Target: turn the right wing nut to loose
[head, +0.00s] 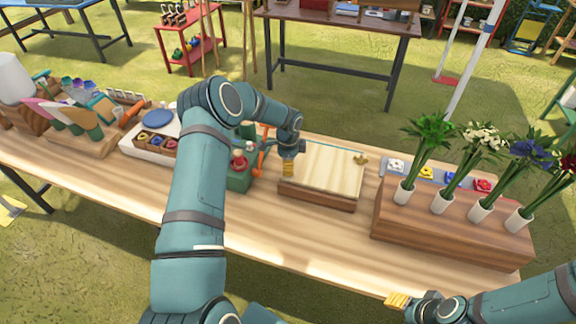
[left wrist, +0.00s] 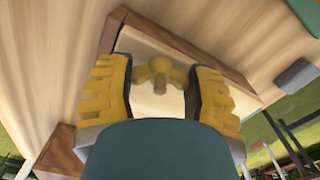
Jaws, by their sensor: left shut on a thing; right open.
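The flower press is a flat wooden board (head: 325,168) on a darker wooden base on the table. A brass wing nut (head: 360,158) sits at its right end in the head view, with no gripper at it. My left gripper (head: 289,167) points down at the press's left end. In the left wrist view its yellow fingers are shut on another brass wing nut (left wrist: 153,70), with a bolt end showing at its middle. That is the left wing nut; the head view hides it. My right gripper (head: 397,300) is open and empty, in front of the table's front edge.
A wooden stand (head: 455,222) with flowers in white vases stands right of the press. The tabletop before the press (head: 300,235) is clear.

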